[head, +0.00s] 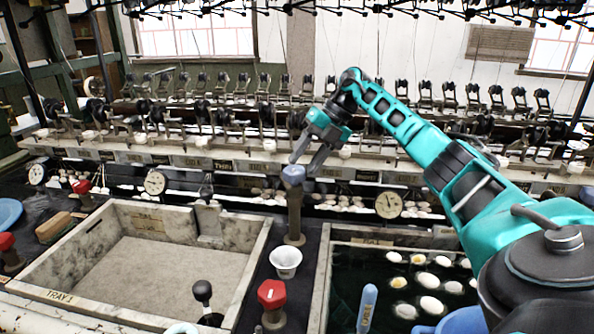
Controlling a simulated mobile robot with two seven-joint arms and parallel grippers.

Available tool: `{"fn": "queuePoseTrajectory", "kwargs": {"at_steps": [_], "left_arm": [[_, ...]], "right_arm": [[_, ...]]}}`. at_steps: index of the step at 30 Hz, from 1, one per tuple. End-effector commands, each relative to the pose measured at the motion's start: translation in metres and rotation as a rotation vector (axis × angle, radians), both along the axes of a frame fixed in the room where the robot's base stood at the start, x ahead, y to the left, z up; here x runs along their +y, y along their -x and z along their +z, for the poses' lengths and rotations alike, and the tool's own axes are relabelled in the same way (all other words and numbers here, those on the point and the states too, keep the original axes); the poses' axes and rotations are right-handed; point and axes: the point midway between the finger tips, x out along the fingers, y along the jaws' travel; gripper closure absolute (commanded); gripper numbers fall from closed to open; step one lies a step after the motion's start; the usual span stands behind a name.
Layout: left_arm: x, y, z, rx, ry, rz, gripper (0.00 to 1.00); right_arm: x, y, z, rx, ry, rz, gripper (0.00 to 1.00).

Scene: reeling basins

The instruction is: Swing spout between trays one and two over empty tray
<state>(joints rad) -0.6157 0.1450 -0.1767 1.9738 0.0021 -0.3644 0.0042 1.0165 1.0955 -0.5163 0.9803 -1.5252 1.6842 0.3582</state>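The spout's brown post (294,218) stands between the two trays, with a blue-grey knob (293,175) on top. I cannot make out which way its outlet points. The left tray (262,248), labelled Tray 1, is marbled grey and empty, its bare floor showing. The right tray (320,285) holds dark water with several whitish cocoons (430,305). My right gripper (303,165) is at the knob, its two fingers apart, one at the knob's top and one just right of it. I cannot tell whether they touch it. My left gripper is out of view.
A small white cup (286,261) and a red valve knob (272,294) stand in front of the post. A black-knobbed lever (203,291) rises at the left tray's front. A blue handle (367,305) stands at the right tray. The reeling machine (240,150) fills the back.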

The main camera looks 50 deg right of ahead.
Motion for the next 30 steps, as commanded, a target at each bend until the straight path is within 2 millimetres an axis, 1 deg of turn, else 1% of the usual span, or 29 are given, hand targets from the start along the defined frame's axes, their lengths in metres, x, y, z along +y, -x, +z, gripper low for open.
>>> {"fn": "queuePoseTrajectory", "kwargs": {"at_steps": [1, 6, 9, 12, 16, 23, 26, 29, 30], "left_arm": [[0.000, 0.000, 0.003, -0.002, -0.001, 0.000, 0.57], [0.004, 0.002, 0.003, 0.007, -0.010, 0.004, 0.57], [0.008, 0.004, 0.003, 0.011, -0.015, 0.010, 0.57], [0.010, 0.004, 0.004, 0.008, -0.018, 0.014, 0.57], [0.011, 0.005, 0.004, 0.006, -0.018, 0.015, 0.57], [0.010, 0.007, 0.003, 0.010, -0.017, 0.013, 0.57], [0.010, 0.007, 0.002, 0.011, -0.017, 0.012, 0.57], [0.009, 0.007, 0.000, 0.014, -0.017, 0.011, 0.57], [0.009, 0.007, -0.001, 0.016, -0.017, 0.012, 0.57]], "right_arm": [[-0.007, 0.003, 0.014, -0.003, 0.001, -0.004, 0.56], [-0.023, 0.014, 0.043, -0.003, 0.000, -0.003, 0.56], [-0.030, 0.019, 0.055, -0.002, 0.001, -0.002, 0.56], [-0.035, 0.022, 0.062, -0.001, 0.001, -0.002, 0.56], [-0.037, 0.024, 0.066, 0.001, 0.001, 0.000, 0.56], [-0.037, 0.024, 0.065, 0.001, 0.001, 0.000, 0.56], [-0.037, 0.024, 0.065, -0.008, 0.007, 0.010, 0.65], [-0.038, 0.023, 0.064, -0.051, 0.047, 0.073, 0.75], [-0.039, 0.022, 0.064, -0.082, 0.076, 0.121, 0.79]]}}
